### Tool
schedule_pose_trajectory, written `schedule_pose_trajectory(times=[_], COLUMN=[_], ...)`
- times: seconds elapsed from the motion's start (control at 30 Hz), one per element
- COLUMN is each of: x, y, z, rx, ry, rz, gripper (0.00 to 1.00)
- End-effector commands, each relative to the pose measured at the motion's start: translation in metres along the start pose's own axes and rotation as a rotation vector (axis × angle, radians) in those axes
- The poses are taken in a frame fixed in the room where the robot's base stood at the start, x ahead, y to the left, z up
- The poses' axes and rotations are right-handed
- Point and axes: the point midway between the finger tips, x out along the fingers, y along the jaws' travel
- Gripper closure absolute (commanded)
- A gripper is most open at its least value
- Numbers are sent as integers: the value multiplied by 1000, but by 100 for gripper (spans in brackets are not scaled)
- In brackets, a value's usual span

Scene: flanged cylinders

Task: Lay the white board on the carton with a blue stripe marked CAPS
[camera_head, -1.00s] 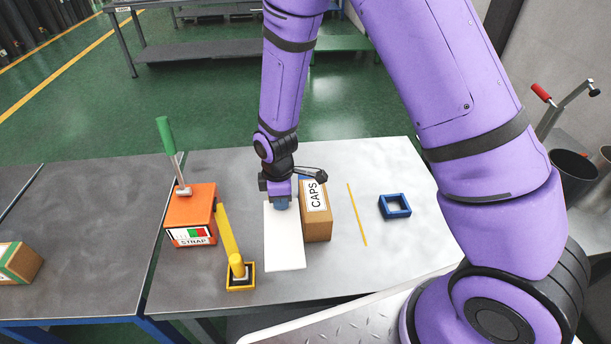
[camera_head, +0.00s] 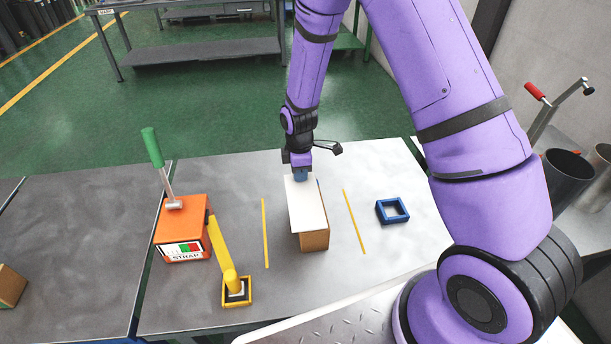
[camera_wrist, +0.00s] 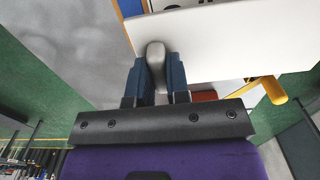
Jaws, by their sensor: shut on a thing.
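The white board (camera_head: 306,205) is over the brown carton (camera_head: 315,241) in the head view, covering most of its top and hiding the CAPS label. Whether the board touches the carton or hangs just above it, I cannot tell. My gripper (camera_head: 301,177) is at the board's far end. In the wrist view my gripper (camera_wrist: 156,65) is shut on a rounded grey grip piece at the edge of the white board (camera_wrist: 235,45). A bit of brown and blue shows past the board's edge there, probably the carton (camera_wrist: 131,8).
Yellow strips lie left (camera_head: 265,233) and right (camera_head: 354,221) of the carton. An orange STRAP box (camera_head: 183,226) with a green-handled tool (camera_head: 153,148) and a yellow post in a square base (camera_head: 236,292) stand left. A blue square frame (camera_head: 392,211) lies right.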

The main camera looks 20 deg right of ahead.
Motion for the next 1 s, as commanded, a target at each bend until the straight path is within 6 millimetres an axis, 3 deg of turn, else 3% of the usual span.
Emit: schedule_pose_trajectory(times=[0.23, 0.37, 0.6, 0.97, 1.0], x=[3, 9, 37, 41, 41], y=[22, 22, 22, 22, 22], z=[19, 20, 19, 19, 19], rx=[1, -2, -2, -2, -2], ry=[0, 0, 0, 0, 0], rz=[-1, -2, -2, -2, -1], gripper=[100, 100, 100, 100, 81])
